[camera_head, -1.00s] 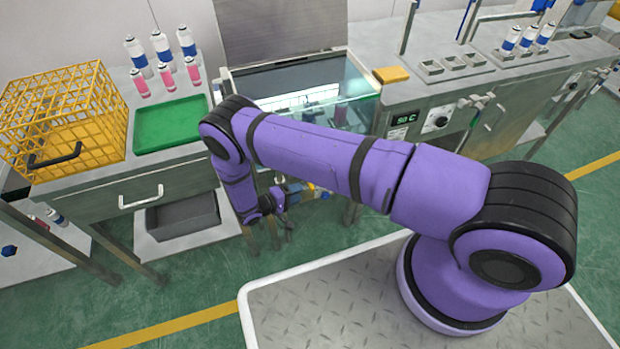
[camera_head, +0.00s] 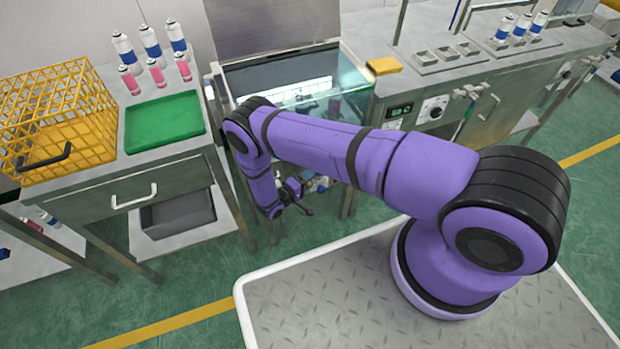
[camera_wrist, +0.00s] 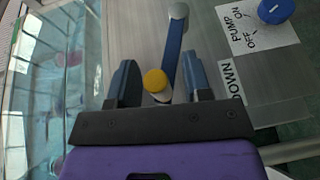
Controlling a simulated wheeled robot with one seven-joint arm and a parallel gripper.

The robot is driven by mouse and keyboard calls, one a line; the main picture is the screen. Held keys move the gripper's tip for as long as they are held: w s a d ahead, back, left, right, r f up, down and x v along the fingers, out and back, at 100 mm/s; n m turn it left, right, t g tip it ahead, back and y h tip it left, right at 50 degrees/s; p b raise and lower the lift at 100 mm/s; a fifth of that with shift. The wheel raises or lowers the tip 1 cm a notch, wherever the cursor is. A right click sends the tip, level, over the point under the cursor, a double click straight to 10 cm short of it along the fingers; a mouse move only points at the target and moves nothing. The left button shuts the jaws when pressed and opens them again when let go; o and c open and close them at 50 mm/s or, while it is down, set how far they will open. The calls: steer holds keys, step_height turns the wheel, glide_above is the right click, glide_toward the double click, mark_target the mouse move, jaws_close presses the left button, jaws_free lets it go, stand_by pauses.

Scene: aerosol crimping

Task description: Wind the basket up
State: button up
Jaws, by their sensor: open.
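In the wrist view a crank with a blue arm (camera_wrist: 174,48) runs from a grey hub (camera_wrist: 178,12) to a yellow knob (camera_wrist: 155,79). My gripper (camera_wrist: 162,75) is open, one dark finger on each side of the knob, with gaps visible. Whether the knob lies at fingertip depth I cannot tell. In the head view my gripper (camera_head: 297,193) is low at the front of the water tank (camera_head: 352,103); the crank is not clear there. A dark shape (camera_head: 309,105) shows in the tank; whether it is the basket I cannot tell.
A yellow wire crate (camera_head: 60,130) and a green tray (camera_head: 165,122) stand on the left bench. In the wrist view a blue pump knob (camera_wrist: 275,10) and a "DOWN" label (camera_wrist: 232,83) sit right of the crank. A yellow block (camera_head: 383,66) lies right of the tank.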

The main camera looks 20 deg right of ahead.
steer(key=shift+w+d, duration=0.2)
steer(key=shift+d, duration=0.3)
jaws_close()
steer(key=shift+w+r, duration=0.1)
